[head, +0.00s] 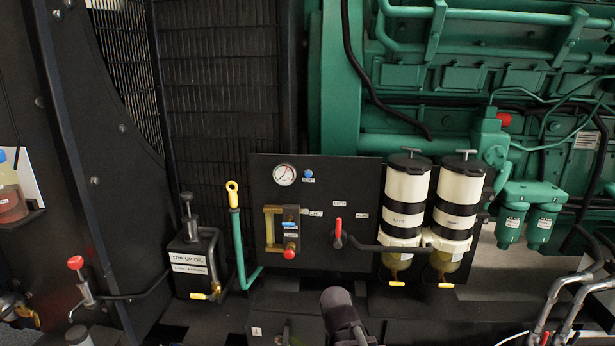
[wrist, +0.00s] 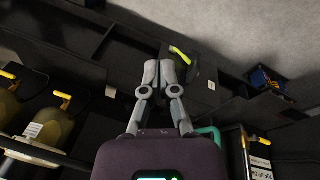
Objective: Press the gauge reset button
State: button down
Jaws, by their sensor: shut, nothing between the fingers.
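The pressure gauge (head: 285,174) is a round white dial at the upper left of a black panel (head: 345,180). A small blue button (head: 308,174) sits just right of the gauge, with a small label under it that is too small to read. My gripper (wrist: 160,72) shows in the wrist view with its two grey fingers together and nothing between them. In the head view, a dark part of my arm shows at the bottom centre, well below the gauge and button. The fingertips are not clear there. Neither gauge nor button shows in the wrist view.
Right of the button are a red-handled lever (head: 338,232) and two white filter housings (head: 406,185). Below the gauge is a yellow-framed sight glass (head: 270,228) with a red knob (head: 290,252). A yellow-topped teal tube (head: 236,225) rises left of the panel. The space before the gauge looks clear.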

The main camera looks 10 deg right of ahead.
aim_at(308, 176)
jog(key=w+d+r+n+t+h+p, duration=0.2)
jog(key=w+r+n+t+h+p, duration=0.15)
jog(key=w+r+n, duration=0.35)
jog(key=w+d+r+n+t+h+p, duration=0.25)
jog(key=w+r+n+t, duration=0.2)
jog(key=w+r, duration=0.45)
jog(key=w+a+r+n+t+y+p, duration=0.1)
jog(key=w+a+r+n+t+p, duration=0.2)
jog(key=r+n, duration=0.4)
jog(key=w+a+r+n+t+y+p, duration=0.2)
jog(key=w+a+r+n+t, duration=0.3)
jog(key=n, duration=0.7)
jog(key=shift+w+a+r+p, duration=0.85)
jog(key=shift+w+a+r, duration=0.65)
jog(key=shift+r, duration=0.25)
jog(key=shift+w+d, duration=0.15)
jog(key=x, duration=1.3)
jog(key=shift+w, duration=0.4)
